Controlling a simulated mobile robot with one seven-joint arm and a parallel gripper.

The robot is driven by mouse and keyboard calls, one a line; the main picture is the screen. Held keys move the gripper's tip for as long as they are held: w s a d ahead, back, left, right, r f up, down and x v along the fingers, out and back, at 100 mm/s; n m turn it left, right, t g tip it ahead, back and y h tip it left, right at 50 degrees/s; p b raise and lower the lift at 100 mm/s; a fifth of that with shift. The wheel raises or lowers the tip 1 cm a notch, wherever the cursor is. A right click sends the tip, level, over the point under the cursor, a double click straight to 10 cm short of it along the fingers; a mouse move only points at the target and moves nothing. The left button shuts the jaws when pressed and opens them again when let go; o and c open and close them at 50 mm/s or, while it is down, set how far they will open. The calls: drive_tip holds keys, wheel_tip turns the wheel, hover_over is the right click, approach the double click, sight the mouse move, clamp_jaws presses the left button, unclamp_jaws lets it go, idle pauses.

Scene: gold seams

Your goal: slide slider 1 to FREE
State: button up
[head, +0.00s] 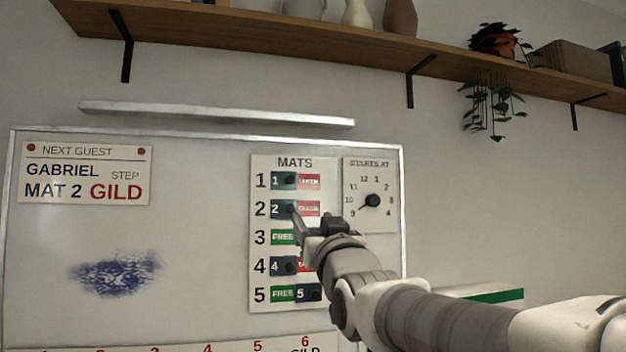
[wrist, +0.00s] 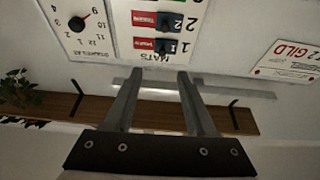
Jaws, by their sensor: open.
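The MATS panel (head: 257,296) on the whiteboard has numbered rows with dark sliders. Slider 1 (head: 276,181) sits at the left of the top row, with a red label (head: 308,182) uncovered at its right. In the upside-down wrist view, slider 1 (wrist: 168,46) lies just beyond the fingertips, with its red label (wrist: 143,44) beside it. My gripper (head: 299,221) is open and empty, in front of the panel near row 2, and partly hides rows 3 and 4. In the wrist view, the fingers (wrist: 160,72) are spread apart. I cannot tell whether they touch the board.
Slider 2 (head: 278,209) sits left, just below slider 1. Slider 5 (head: 306,292) sits right, beside a green FREE label (head: 282,293). A STARTS AT dial (head: 373,200) is right of the panel. A metal ledge (head: 215,114) and wooden shelf (head: 300,32) are above.

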sight(290, 180)
drive_tip(key=shift+y, duration=0.3)
drive_tip(key=p+x, duration=0.2)
drive_tip(key=x, duration=0.4)
drive_tip(key=r+p+x, duration=0.1)
drive_tip(key=p+x, duration=0.2)
drive_tip(key=x, duration=0.3)
drive_tip(key=r+p+x, duration=0.1)
drive_tip(key=p+x, duration=0.1)
drive_tip(key=x, duration=0.4)
drive_tip(key=shift+s+a+p, duration=0.2)
drive_tip(key=shift+s+p, duration=0.15)
clamp_jaws()
idle(0.5)
